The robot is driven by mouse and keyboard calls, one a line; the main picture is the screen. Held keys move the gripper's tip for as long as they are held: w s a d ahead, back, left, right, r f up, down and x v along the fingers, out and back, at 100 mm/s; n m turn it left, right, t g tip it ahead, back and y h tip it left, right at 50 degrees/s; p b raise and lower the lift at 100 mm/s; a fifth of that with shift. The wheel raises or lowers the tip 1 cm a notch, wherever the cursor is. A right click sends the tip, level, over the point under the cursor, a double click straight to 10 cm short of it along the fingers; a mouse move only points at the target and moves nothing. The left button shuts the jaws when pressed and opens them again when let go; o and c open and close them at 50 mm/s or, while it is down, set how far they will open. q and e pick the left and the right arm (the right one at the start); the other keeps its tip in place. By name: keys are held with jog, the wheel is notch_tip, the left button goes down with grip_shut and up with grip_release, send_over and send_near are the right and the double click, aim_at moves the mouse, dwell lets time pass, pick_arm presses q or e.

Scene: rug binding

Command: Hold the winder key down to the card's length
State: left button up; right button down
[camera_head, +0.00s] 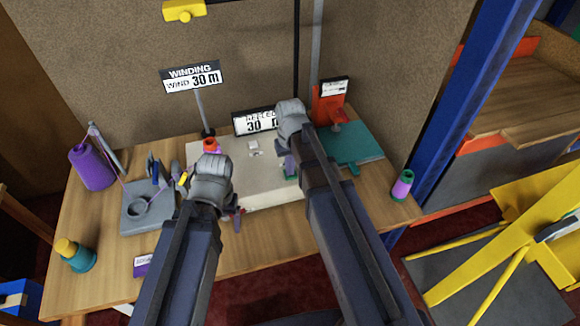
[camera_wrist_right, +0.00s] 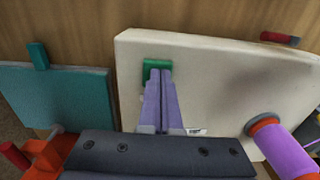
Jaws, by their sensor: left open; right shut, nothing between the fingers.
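The card (camera_head: 190,80) on a post reads "WINDING, WIND 30 m". A second sign (camera_head: 254,122) on the pale winder (camera_head: 255,180) is partly hidden by my right arm and shows "30". The green key (camera_head: 291,177) is on the winder's near right part; it also shows in the right wrist view (camera_wrist_right: 157,64). My right gripper (camera_wrist_right: 160,73) is shut with its purple fingertips at the key, overlapping it; whether they press it I cannot tell. My left gripper (camera_head: 237,214) is open by the winder's front left, its fingers mostly hidden.
An orange-topped spool (camera_head: 211,146) stands on the winder. A purple spool (camera_head: 92,167) and grey fixture (camera_head: 147,205) stand left. A teal mat (camera_head: 350,147) and orange stand (camera_head: 329,104) are right. A purple-green spool (camera_head: 402,185) is near the right edge.

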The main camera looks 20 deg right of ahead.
notch_tip(320, 180, up, 13)
jog(key=p, duration=1.1)
jog(key=shift+w+f+p, duration=0.15)
jog(key=shift+w+p, duration=0.05)
jog(key=shift+p, duration=0.15)
jog(key=shift+d, duration=0.1)
jog(key=s+a+f+n+b, duration=0.1)
jog(key=s+a, duration=0.4)
jog(key=s, duration=0.2)
jog(key=s+a+f+n+h+b, duration=0.1)
jog(key=s+a+n, duration=0.1)
jog(key=s+a, duration=0.3)
jog(key=s, duration=0.2)
jog(key=shift+s+a, duration=0.15)
jog(key=shift+s, duration=0.2)
